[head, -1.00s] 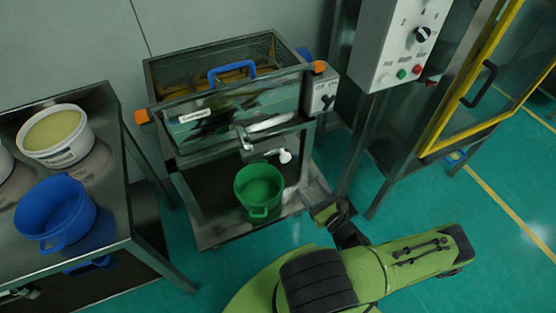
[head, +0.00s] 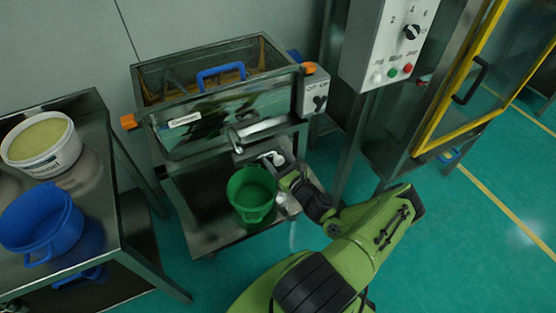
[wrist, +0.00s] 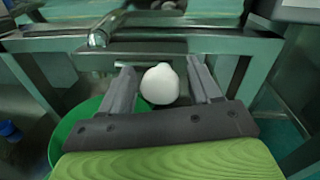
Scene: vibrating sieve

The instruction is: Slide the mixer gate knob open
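The mixer (head: 215,125) is a steel box with orange corner pieces on a frame. Its white gate knob (head: 270,157) sits below the front of the box, partly hidden by my gripper (head: 284,165) in the head view. In the wrist view the rounded white knob (wrist: 160,86) lies between the two grey fingers of my gripper (wrist: 162,68). The fingers are apart, with a gap visible on each side of the knob. A green bucket (head: 251,192) stands on the lower shelf under the gate; its rim also shows in the wrist view (wrist: 62,128).
A steel table (head: 105,190) at left holds a white tub (head: 42,160) and a blue bucket (head: 42,225). A control box (head: 313,90) is fixed at the mixer's right corner. A grey control panel (head: 385,45) and yellow-framed door (head: 455,90) stand at right.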

